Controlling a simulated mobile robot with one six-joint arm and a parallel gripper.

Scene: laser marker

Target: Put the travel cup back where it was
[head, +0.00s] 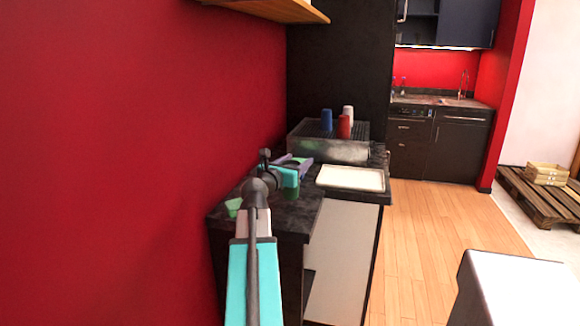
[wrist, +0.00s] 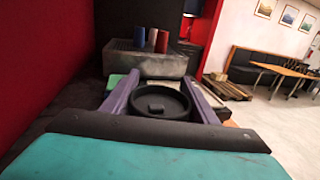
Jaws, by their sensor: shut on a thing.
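The travel cup (wrist: 160,104) shows in the wrist view as a round black lid with a raised tab, seen from above. My gripper (wrist: 163,86) is shut on it, with a purple finger along each side. The cup's body is hidden under the lid. In the head view my gripper (head: 298,162) is over the dark counter, left of a white tray. The cup is hard to make out there. A dark green shape (head: 291,191) shows just below the gripper; I cannot tell whether it is the cup's body.
A grey box-like unit (head: 330,149) stands behind, with a blue cup (head: 326,119), red cup (head: 344,127) and white cup (head: 348,112) on top. The white tray (head: 350,178) looks empty. A green object (head: 233,207) lies at the counter's left, near the red wall (head: 150,130).

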